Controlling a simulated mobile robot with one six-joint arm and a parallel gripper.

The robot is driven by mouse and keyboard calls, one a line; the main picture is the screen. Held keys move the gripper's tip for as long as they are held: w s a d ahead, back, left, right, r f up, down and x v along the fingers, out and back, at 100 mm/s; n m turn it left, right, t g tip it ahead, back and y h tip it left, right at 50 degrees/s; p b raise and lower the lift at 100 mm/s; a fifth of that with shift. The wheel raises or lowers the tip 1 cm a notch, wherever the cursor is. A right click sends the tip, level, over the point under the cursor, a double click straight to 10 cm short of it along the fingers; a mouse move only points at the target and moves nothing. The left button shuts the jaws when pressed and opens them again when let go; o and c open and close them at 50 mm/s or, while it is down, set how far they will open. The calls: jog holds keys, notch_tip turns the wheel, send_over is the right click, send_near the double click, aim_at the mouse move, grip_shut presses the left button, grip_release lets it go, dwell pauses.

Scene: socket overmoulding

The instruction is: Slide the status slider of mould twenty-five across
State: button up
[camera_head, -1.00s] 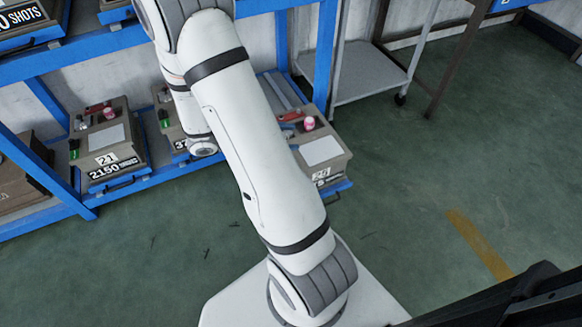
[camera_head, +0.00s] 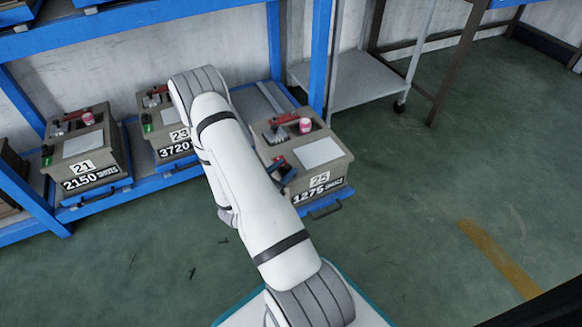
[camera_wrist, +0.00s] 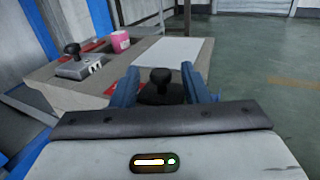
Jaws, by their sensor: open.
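Mould twenty-five (camera_head: 325,172) is a grey-brown box on the low shelf, marked "25" and "1275". It fills the left of the wrist view (camera_wrist: 60,95). My gripper (camera_head: 284,172) is at its front left top edge, partly hidden by my arm. In the wrist view, my gripper (camera_wrist: 161,86) is open, with one blue finger on each side of a black knob (camera_wrist: 160,76). The knob looks like the status slider's handle; its base is hidden by my gripper. A red patch (camera_wrist: 110,89) shows left of the fingers. I cannot tell whether the fingers touch the knob.
On the mould are a pink tub (camera_head: 305,126), a metal block with another black knob (camera_wrist: 76,66), and a pale sheet (camera_head: 318,153). Moulds twenty-one (camera_head: 87,145) and twenty-three (camera_head: 160,103) stand left. A blue rack post (camera_head: 320,55) rises behind. Floor on the right is clear.

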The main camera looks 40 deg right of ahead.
aim_at(285, 169)
jog(key=shift+w+d+b, duration=0.15)
jog(key=shift+d+b, duration=0.1)
jog(key=shift+d, duration=0.65)
jog(key=shift+w+d+b, duration=0.1)
jog(key=shift+d+b, duration=0.1)
jog(key=shift+d, duration=0.65)
jog(key=shift+c, duration=0.4)
grip_shut()
